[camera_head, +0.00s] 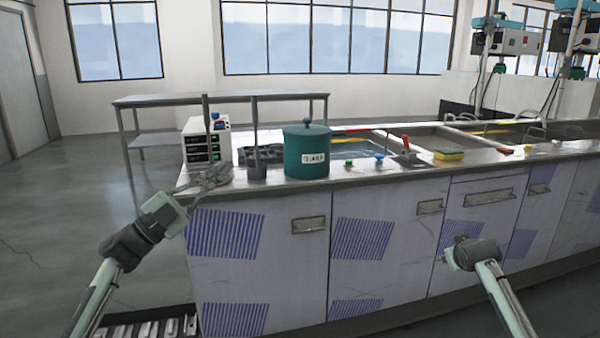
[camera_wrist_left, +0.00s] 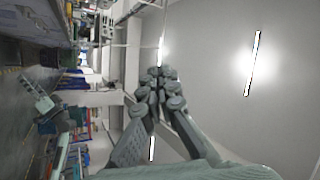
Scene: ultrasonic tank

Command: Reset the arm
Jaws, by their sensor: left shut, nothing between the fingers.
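My left gripper (camera_head: 218,172) is raised in front of the bench's left end, overlapping the grey-and-white control box in the head view. In the left wrist view its fingers (camera_wrist_left: 161,84) meet at the tips with nothing between them. My right arm comes in at the lower right of the head view, in front of the cabinet doors. Its wrist end points away from the camera, so its fingers are hidden and I cannot tell their state.
The long bench (camera_head: 370,174) carries a control box (camera_head: 222,128), a lidded teal pot (camera_head: 307,150), a yellow sponge (camera_head: 449,154) and small coloured items near sunken tanks. A grey table (camera_head: 152,101) stands behind. Open floor (camera_head: 60,200) lies left.

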